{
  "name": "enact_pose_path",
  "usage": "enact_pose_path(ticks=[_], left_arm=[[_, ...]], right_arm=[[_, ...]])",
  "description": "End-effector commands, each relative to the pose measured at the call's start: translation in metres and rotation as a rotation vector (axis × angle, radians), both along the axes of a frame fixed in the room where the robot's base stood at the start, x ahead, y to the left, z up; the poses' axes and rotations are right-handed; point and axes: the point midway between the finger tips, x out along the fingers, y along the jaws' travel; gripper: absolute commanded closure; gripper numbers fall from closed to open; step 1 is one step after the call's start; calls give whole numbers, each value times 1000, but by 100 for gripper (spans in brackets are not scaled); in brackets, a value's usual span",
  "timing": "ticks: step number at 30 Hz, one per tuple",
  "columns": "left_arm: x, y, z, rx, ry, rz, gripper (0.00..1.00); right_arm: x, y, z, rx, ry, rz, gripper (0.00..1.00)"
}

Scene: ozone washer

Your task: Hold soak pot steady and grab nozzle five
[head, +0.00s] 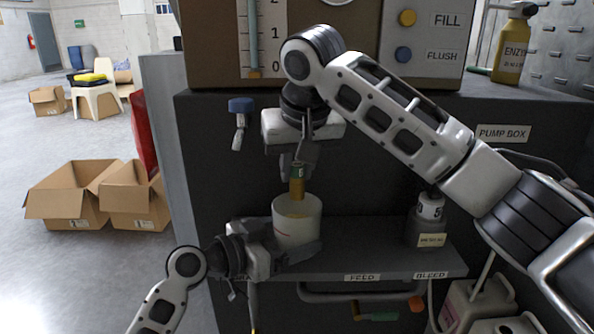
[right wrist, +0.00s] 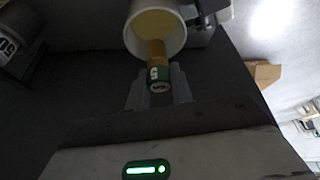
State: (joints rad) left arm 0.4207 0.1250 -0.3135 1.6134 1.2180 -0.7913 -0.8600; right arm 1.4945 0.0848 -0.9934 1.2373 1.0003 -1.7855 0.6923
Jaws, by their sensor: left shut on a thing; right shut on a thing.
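The soak pot (head: 297,224) is a white cylindrical cup on the grey shelf, holding amber liquid. My left gripper (head: 289,250) is shut on its lower part from the left. The nozzle (head: 297,181) is a small amber piece with a green band, marked with what looks like a 5 in the right wrist view (right wrist: 158,76). My right gripper (head: 298,165) points down above the pot, shut on the nozzle's green upper end. The nozzle is roughly upright, its lower end at the pot's mouth in the head view. Whether it touches the liquid I cannot tell.
A blue-topped valve (head: 240,116) hangs left of my right gripper. FEED and BLEED handles (head: 362,295) are below the shelf. Open cardboard boxes (head: 72,200) lie on the floor left.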

Motion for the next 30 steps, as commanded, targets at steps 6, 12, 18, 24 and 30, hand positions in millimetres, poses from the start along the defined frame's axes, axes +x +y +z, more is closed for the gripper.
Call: enact_pose_path(ticks=[6, 12, 18, 24, 30], left_arm=[[0, 0, 0, 1, 1, 0, 35], [0, 0, 0, 1, 1, 0, 0], [0, 1, 0, 1, 1, 0, 0], [-12, 18, 1, 2, 0, 2, 0], [-37, 54, 5, 6, 0, 1, 0]], right_arm=[[0, 0, 1, 0, -1, 0, 100], [0, 0, 1, 0, -1, 0, 100], [0, 0, 1, 0, -1, 0, 100], [0, 0, 1, 0, -1, 0, 100], [0, 0, 1, 0, -1, 0, 100]])
